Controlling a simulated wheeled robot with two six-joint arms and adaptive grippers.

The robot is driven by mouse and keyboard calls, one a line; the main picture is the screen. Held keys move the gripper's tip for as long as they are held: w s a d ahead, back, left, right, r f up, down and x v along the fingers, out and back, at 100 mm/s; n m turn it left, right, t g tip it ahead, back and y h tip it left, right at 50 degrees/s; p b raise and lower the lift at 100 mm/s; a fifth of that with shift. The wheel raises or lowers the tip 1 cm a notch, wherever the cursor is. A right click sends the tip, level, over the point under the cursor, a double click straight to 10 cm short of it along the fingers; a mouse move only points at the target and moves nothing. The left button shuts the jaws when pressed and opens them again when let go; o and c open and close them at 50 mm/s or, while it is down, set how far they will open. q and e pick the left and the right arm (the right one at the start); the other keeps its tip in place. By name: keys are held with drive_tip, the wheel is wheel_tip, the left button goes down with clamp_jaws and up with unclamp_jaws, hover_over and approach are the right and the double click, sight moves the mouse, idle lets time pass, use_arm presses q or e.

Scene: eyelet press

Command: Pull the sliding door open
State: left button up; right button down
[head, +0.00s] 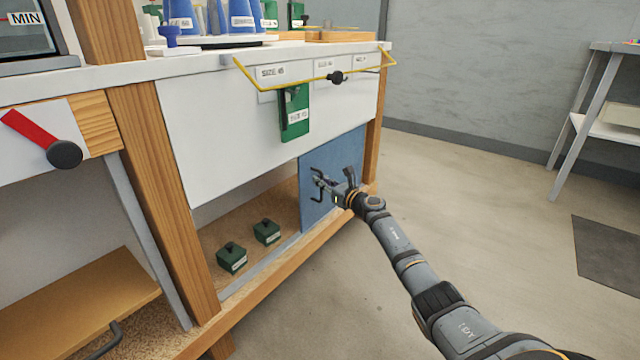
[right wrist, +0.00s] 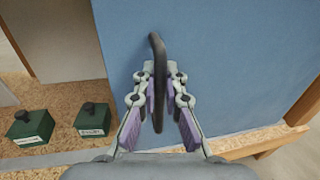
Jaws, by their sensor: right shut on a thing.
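The blue sliding door (head: 345,160) stands at the right end of the low shelf opening under the white bench front. The opening to its left is uncovered. The door fills most of the right wrist view (right wrist: 220,60). Its dark bar handle (head: 317,187) is upright, and it also shows in the right wrist view (right wrist: 157,60). My right gripper (head: 325,184) is shut on the handle, with the purple-padded fingers (right wrist: 161,88) on either side of it. My left gripper is not in view.
Two green labelled blocks with knobs, one nearer (head: 231,259) and one farther (head: 267,232), sit on the shelf left of the door. A green block (head: 295,113) hangs above on the white panel (head: 220,130). Wooden posts frame the opening.

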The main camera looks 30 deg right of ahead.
drive_tip(key=shift+d+f, duration=0.1)
drive_tip(key=c, duration=1.4)
unclamp_jaws()
drive_tip(key=shift+c, duration=0.2)
drive_tip(key=s+d, duration=0.1)
drive_tip(key=s, duration=1.1)
drive_tip(key=shift+d, duration=0.35)
